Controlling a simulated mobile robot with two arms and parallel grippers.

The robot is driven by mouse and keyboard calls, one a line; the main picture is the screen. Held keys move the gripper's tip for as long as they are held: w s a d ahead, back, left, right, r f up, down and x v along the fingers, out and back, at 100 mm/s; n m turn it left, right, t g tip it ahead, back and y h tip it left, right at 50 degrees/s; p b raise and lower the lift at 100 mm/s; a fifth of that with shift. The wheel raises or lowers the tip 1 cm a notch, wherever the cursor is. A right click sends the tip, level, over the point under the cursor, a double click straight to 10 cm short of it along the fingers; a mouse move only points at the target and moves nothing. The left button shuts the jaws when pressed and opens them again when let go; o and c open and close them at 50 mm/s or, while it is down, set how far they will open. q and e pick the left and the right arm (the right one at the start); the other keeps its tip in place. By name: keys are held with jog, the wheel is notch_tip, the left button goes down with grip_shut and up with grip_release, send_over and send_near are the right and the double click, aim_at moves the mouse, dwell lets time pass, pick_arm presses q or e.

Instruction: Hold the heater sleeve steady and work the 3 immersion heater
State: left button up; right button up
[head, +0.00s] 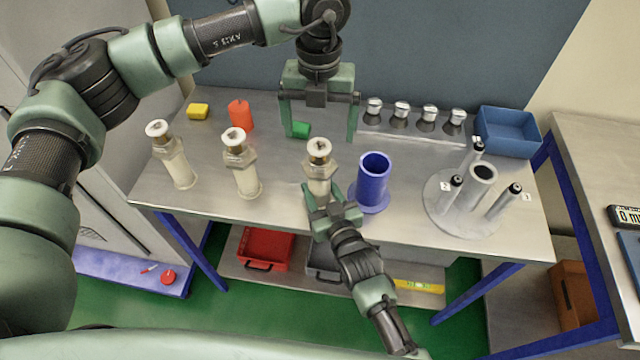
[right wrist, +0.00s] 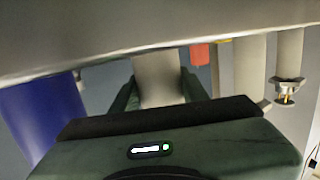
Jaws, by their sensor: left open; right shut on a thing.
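Three cream heater sleeves with hexagonal collars and metal-topped heaters stand in a row: the left one (head: 178,165), the middle one (head: 243,172) and the right one (head: 318,168). My right gripper (head: 322,198) is shut on the lower body of the right sleeve, which stands upright. The right wrist view shows this pale sleeve (right wrist: 158,80) between the fingers; its top is out of that view. My left gripper (head: 320,135) is open and empty, pointing down above and behind the right sleeve, with its fingers spread to either side.
A blue hollow cylinder (head: 373,184) stands just right of the held sleeve. A round grey stand (head: 440,210) carries numbered black-topped rods.

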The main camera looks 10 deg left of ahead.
aim_at(320, 146)
pick_arm(q)
jog(key=shift+f, duration=4.35)
jog(key=shift+r, duration=0.1)
jog(key=c, duration=1.4)
jog(key=shift+r, duration=0.1)
jog(key=shift+r, duration=0.25)
jog(key=shift+r, duration=3.65)
jog(key=shift+r, duration=0.35)
jog(key=shift+r, duration=1.8)
jog(key=shift+r, duration=0.3)
